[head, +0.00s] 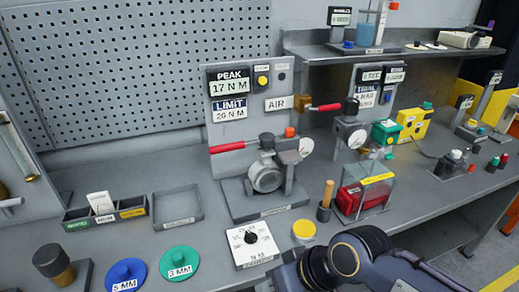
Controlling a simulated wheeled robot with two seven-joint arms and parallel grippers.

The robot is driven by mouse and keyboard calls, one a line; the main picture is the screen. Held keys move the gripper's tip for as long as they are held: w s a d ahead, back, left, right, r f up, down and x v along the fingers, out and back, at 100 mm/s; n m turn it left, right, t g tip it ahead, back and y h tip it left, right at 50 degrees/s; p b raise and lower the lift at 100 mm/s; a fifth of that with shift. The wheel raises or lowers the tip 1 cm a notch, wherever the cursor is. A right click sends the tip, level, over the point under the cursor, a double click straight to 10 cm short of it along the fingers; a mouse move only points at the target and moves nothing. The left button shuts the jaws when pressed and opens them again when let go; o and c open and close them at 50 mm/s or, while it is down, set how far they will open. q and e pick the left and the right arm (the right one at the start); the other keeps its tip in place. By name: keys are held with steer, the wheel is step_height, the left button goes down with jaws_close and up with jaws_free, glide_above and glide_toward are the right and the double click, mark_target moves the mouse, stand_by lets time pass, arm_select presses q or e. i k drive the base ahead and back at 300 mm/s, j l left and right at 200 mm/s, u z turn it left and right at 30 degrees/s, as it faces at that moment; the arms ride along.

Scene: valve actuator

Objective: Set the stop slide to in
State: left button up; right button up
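I cannot make out a part labelled as the stop slide. The nearest valve stand (228,160) has a valve body (265,178), a red lever (228,147) pointing left, a round gauge (306,147) and a small orange part (289,132) on a post. A second stand behind it to the right has another red lever (325,108) and gauge (357,138). My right gripper (290,275) is low at the bottom centre, in front of the bench, apart from both valves. Its fingers are mostly hidden or cut off. My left gripper is out of view.
A dial box (252,245), a yellow disc (304,230), a wooden-handled tool (328,193) in a holder and a clear-sided red box (364,195) stand between my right arm and the valves. Green (180,262) and blue (125,274) discs and an empty tray (178,207) are at left.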

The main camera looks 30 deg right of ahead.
mark_target(290, 132)
steer(key=z, duration=1.35)
steer(key=l+u, duration=0.4)
steer(key=l, duration=0.4)
